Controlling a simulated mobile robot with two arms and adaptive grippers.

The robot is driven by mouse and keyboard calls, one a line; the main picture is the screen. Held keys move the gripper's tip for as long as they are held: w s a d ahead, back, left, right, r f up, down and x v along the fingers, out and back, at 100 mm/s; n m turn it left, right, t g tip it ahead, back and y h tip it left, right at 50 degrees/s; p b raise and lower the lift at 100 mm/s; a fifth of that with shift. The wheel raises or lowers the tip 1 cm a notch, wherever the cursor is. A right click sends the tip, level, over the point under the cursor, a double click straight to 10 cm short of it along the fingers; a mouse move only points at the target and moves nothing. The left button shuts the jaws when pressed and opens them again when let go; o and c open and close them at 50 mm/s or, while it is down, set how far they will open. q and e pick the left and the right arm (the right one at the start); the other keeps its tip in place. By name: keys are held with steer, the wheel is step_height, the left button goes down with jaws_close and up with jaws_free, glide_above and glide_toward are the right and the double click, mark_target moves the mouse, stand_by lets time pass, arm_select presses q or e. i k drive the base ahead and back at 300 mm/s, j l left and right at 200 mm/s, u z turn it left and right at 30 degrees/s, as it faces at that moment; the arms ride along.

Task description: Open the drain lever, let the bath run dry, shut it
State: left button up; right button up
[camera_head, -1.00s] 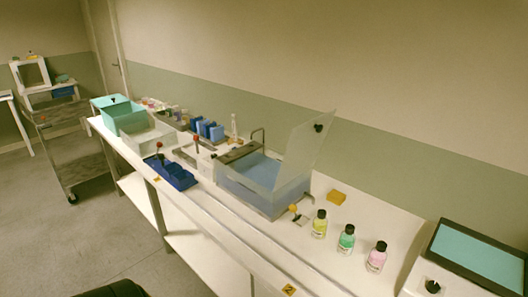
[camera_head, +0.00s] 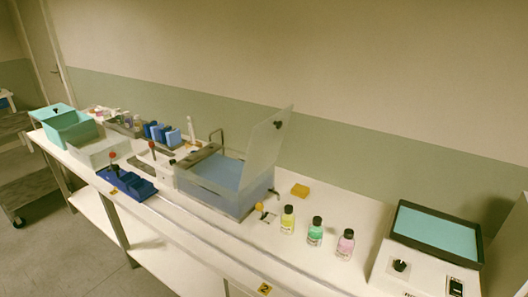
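The bath (camera_head: 222,198) is a clear-walled tank on the long white bench, in the middle of the head view. Bluish liquid (camera_head: 222,172) shows inside it. Its clear lid (camera_head: 268,145) stands raised on the right side. Neither of my grippers is in view.
Three capped bottles, yellow (camera_head: 287,221), green (camera_head: 315,233) and pink (camera_head: 345,246), stand right of the bath. A teal-topped device (camera_head: 436,231) is at right.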

mark_target(259, 206)
steer(key=i+j+u, duration=0.15)
steer(key=i, duration=0.2)
steer(key=i+j+u, duration=0.1)
steer(key=i+j, duration=0.15)
steer(key=i+j+u, duration=0.15)
steer(key=i, duration=0.35)
